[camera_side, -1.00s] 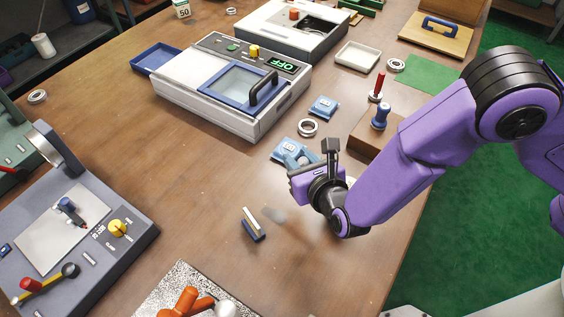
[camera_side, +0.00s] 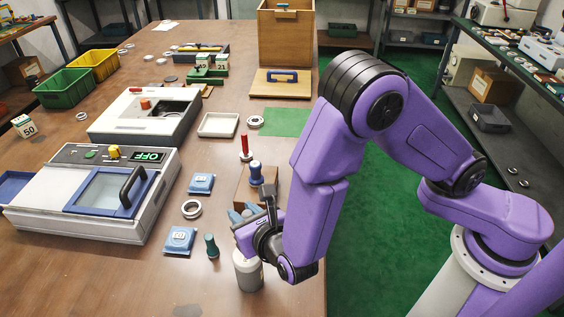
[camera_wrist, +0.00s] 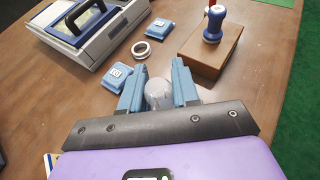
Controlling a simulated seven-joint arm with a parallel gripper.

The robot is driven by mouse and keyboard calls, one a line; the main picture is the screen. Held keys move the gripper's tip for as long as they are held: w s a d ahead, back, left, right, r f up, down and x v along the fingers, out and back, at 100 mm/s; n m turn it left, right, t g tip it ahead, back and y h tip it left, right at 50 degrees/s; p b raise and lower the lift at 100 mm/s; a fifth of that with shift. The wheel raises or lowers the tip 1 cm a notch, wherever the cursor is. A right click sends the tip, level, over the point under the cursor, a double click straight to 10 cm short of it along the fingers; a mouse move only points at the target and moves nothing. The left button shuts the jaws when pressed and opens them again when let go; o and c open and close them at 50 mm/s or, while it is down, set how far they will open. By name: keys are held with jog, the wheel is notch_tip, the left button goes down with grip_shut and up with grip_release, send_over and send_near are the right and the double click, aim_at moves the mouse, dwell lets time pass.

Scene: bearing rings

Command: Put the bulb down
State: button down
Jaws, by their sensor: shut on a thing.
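My gripper (camera_wrist: 157,80) has its two blue fingers shut on the pale, translucent bulb (camera_wrist: 158,95) in the wrist view. The bulb's lower part is hidden behind the gripper body. In the side view my gripper (camera_side: 240,215) is near the right edge of the table, in front of the wooden block. I cannot make out the bulb in that view, and I cannot tell how high it is above the table.
A grey canister (camera_side: 248,273) stands beneath my gripper in the side view. A dark green knob (camera_side: 211,246), blue pads (camera_side: 180,240) and a metal ring (camera_side: 192,209) lie to its left. The wooden block (camera_wrist: 211,50) carries a blue-handled stamp. The front table is mostly clear.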

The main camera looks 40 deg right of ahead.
jog(key=s+d+f+m+g+h, duration=0.1)
jog(key=d+m+g+h, duration=0.95)
jog(key=d, duration=1.05)
jog(key=s+d+f+m+g+y, duration=0.1)
jog(key=s+d+m+g+y, duration=0.1)
jog(key=s+m+g+y, duration=0.5)
jog(key=s+d+m+g+y, duration=0.1)
jog(key=s+d+m+g, duration=0.2)
jog(key=s+m+g, duration=0.7)
jog(key=w+a+m+t+y, duration=0.2)
jog(key=w+m+t+y, duration=0.1)
jog(key=w+m+y, duration=0.5)
jog(key=w+a+m+t+y, duration=0.3)
jog(key=w+m+t+y, duration=0.15)
jog(key=m+y, duration=0.45)
jog(key=m+t, duration=1.2)
send_over(285, 156)
jog(key=s, duration=0.2)
jog(key=f, duration=0.5)
jog(key=shift+w+a+f, duration=0.1)
jog(key=shift+w+f, duration=0.15)
jog(key=shift+f, duration=0.05)
jog(key=shift+w+f, duration=0.65)
jog(key=shift+f, duration=0.1)
jog(key=shift+w+f, duration=0.1)
jog(key=shift+f, duration=1.5)
